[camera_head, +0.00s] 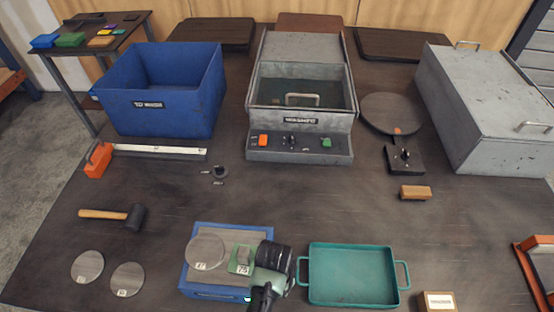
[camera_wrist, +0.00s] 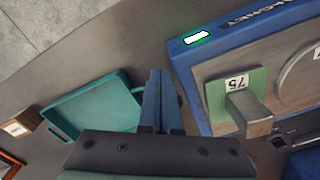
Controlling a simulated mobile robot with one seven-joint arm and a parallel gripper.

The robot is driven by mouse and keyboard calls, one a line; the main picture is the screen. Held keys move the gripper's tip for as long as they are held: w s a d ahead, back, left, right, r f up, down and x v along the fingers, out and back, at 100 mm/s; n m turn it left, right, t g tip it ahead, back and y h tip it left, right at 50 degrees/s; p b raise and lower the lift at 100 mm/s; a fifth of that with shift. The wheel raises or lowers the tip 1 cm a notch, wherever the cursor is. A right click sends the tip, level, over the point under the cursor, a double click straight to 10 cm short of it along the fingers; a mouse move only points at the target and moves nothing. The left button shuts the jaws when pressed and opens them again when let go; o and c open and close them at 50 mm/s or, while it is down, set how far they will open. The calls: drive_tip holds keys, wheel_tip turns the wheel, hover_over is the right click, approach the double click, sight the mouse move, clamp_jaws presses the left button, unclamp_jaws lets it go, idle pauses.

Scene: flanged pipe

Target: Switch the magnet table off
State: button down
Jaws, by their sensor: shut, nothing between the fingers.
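The magnet table (camera_head: 228,232) is a blue box with a grey top at the front of the workbench. In the wrist view its blue front (camera_wrist: 240,30) carries partly visible MAGNET lettering and a lit green-rimmed indicator (camera_wrist: 197,37). A green plate with a grey block, labelled 75 (camera_head: 242,261), and a round grey disc (camera_head: 206,251) lie on its top. My gripper (camera_head: 262,298) is at the table's front right corner, beside the indicator in the head view. In the wrist view its two fingers (camera_wrist: 160,78) are together and empty, between the table and the teal tray.
The teal tray (camera_head: 352,275) stands close on the right. Two loose discs (camera_head: 88,266) and a mallet (camera_head: 125,215) lie to the left. Behind are a blue bin (camera_head: 160,90), a grey machine with knobs (camera_head: 300,145) and a grey case (camera_head: 490,110). The middle bench is mostly clear.

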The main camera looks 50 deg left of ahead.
drive_tip(key=shift+w+a+b, duration=2.8)
drive_tip(key=shift+w+a, duration=0.6)
drive_tip(key=shift+a, duration=0.6)
wheel_tip(320, 180, up, 9)
drive_tip(key=s+d+p, duration=0.1)
drive_tip(key=p, duration=1)
drive_tip(key=shift+s+d, duration=0.2)
drive_tip(key=shift+d, duration=0.1)
